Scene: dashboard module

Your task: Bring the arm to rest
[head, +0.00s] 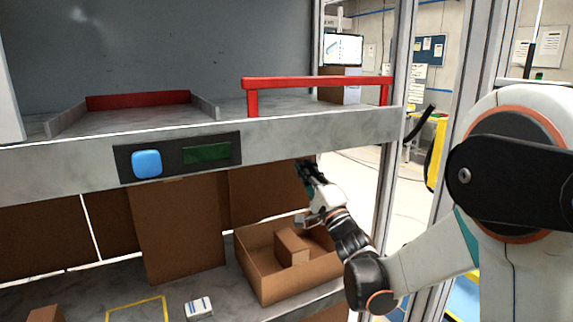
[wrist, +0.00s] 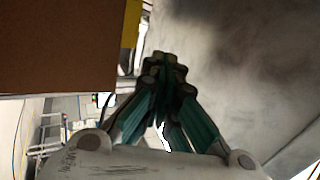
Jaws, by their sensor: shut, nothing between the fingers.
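My gripper (head: 303,167) is shut and empty in the head view. It is raised above the open cardboard box on the lower shelf, just under the front edge of the upper shelf. In the wrist view its green and dark fingers (wrist: 165,62) meet at their tips with nothing between them. My arm reaches in from the right side of the head view, bent at the elbow.
The open cardboard box (head: 270,290) holds a small brown box (head: 291,246). A blue button (head: 147,164) and dark display (head: 207,153) sit on the upper shelf edge. A red rail (head: 318,83) stands above. A metal post (head: 393,130) is near my arm.

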